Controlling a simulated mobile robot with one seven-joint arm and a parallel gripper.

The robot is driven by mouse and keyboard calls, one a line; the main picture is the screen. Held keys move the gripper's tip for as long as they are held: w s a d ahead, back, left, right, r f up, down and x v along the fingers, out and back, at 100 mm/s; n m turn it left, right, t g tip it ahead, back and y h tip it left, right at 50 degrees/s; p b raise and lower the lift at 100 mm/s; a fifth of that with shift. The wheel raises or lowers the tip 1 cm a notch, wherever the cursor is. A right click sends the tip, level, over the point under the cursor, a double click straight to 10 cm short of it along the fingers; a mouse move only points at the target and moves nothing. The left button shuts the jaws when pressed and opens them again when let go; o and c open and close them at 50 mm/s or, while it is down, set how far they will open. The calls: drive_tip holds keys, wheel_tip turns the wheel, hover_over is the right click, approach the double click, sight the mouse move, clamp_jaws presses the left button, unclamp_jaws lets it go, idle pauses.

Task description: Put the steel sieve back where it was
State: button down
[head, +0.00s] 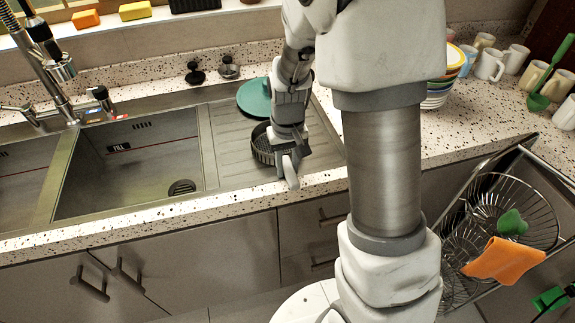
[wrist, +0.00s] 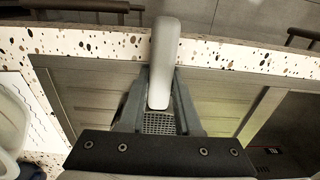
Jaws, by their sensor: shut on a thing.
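The steel sieve (head: 261,147) shows in the head view as a dark, round, ribbed-walled piece on or just above the right part of the sink's drainboard. I cannot tell whether it touches. In the wrist view its mesh (wrist: 158,124) shows between my fingers, with a smooth pale grey handle (wrist: 165,50) pointing toward the counter's front edge. My gripper (head: 287,152) points down and is shut on the sieve at the handle; its fingers (wrist: 160,100) lie on both sides of it. My gripper hides part of the sieve.
A teal round piece (head: 254,99) lies behind the sieve on the drainboard (head: 228,150). The open sink basin (head: 130,165) is to the left. Stacked bowls (head: 440,92) and mugs (head: 490,64) stand on the right counter. A wire rack (head: 490,200) holds an orange cloth (head: 492,262).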

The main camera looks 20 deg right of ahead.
drive_tip(key=shift+s+f+b, duration=0.3)
drive_tip(key=shift+f, duration=0.25)
drive_tip(key=c, duration=0.6)
unclamp_jaws()
wheel_tip(320, 180, up, 12)
drive_tip(key=r+p, duration=0.1)
drive_tip(key=p, duration=0.2)
drive_tip(key=s+r+t, duration=0.2)
drive_tip(key=s+r, duration=0.3)
drive_tip(key=s, duration=0.3)
drive_tip(key=s+r+t, duration=0.3)
drive_tip(key=s+r, duration=0.3)
drive_tip(key=s, duration=0.2)
drive_tip(key=shift+s+r+t, duration=0.25)
drive_tip(key=shift+t, duration=0.05)
